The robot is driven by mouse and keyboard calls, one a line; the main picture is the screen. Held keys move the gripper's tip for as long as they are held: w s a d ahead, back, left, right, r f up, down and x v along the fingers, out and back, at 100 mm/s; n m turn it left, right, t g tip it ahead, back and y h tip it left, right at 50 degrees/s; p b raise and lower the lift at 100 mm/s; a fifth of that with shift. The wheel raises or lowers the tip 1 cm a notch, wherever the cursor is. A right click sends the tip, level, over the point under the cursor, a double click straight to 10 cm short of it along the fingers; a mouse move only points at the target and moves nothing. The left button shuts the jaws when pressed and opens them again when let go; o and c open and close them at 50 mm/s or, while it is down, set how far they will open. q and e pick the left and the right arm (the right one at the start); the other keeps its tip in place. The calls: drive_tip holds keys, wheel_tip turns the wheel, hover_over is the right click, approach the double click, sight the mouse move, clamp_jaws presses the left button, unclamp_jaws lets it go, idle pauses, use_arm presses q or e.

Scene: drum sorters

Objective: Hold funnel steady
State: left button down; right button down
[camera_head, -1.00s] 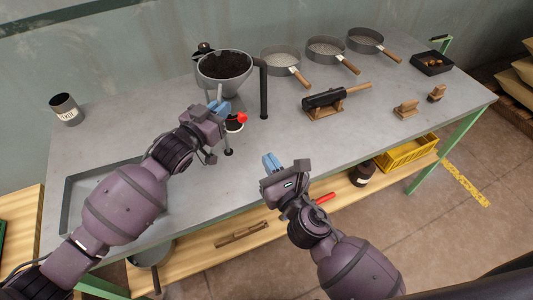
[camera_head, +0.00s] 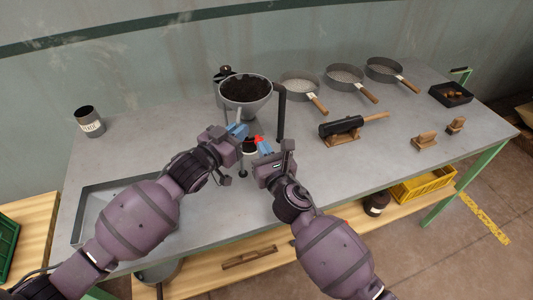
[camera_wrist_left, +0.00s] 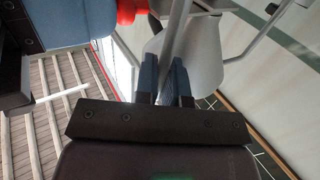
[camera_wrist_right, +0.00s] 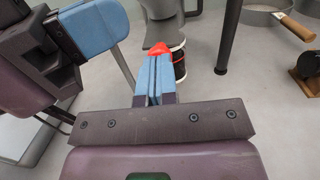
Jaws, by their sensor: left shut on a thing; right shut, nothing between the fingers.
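The grey funnel (camera_head: 246,102), filled with dark grainy material, sits in a stand on the table. My left gripper (camera_head: 238,130) is below its front side, shut on a thin grey rod (camera_wrist_left: 177,30) by the funnel; I cannot tell whether the rod is part of the funnel or the stand. The funnel's grey body also shows in the left wrist view (camera_wrist_left: 200,55). My right gripper (camera_head: 264,148) is shut and empty. Its blue fingertips (camera_wrist_right: 153,62) are at a red knob (camera_wrist_right: 158,48) under the funnel; contact is unclear. A small dark container (camera_wrist_right: 179,66) stands below the spout.
A black stand post (camera_head: 281,112) rises right of the funnel. Sieves (camera_head: 299,87), a dark roller on a wooden rest (camera_head: 342,127) and a black tray (camera_head: 451,95) lie to the right. A labelled can (camera_head: 90,122) and grey tray (camera_head: 85,187) are at left.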

drive_tip(key=shift+x, duration=1.6)
drive_tip(key=shift+d+f, duration=0.1)
drive_tip(key=v, duration=1.4)
use_arm(q)
drive_tip(key=c, duration=1.1)
unclamp_jaws()
